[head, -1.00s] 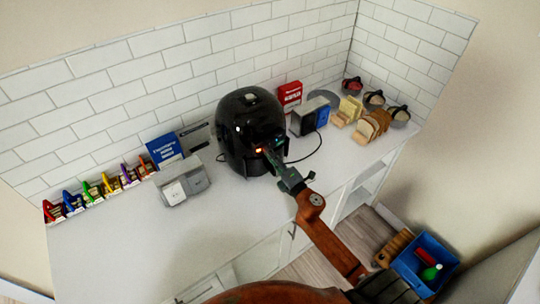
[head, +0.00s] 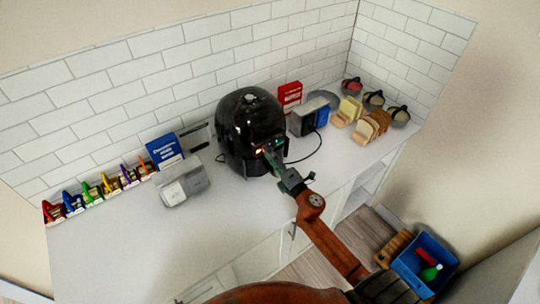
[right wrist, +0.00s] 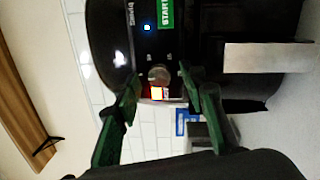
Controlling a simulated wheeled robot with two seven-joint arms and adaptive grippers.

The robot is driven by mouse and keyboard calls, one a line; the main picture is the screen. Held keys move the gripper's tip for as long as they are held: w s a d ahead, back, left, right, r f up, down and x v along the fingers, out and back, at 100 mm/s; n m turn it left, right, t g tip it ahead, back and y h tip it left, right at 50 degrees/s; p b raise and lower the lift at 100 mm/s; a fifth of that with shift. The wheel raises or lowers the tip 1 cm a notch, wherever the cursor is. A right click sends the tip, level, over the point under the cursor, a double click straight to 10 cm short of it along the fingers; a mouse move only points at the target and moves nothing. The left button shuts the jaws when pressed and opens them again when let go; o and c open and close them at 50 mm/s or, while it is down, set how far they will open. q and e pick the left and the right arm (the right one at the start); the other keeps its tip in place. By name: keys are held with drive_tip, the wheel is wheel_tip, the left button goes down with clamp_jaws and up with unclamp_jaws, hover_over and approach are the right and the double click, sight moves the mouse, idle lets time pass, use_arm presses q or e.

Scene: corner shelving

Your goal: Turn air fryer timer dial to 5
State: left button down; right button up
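The black air fryer (head: 245,125) stands upright on the white counter against the tiled wall. Its front panel also shows in the right wrist view (right wrist: 120,32), turned sideways, with a green START button (right wrist: 166,13). A round grey timer dial (right wrist: 159,74) sits on the panel beside a small lit red and white display (right wrist: 156,93). My right gripper (head: 270,152) is at the fryer's front. In the right wrist view its two green fingers (right wrist: 163,85) are apart, one either side of the dial; contact cannot be told. The dial's setting is not readable. My left gripper is out of view.
A grey appliance (head: 183,184) and a blue box (head: 165,148) stand left of the fryer. A red box (head: 289,96) and a toaster (head: 309,116) stand to its right. A black cord (head: 318,146) loops on the counter. The front left counter is clear.

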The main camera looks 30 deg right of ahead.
drive_tip(key=s, duration=1.2)
drive_tip(key=shift+d+f, duration=0.25)
drive_tip(key=shift+f, duration=0.2)
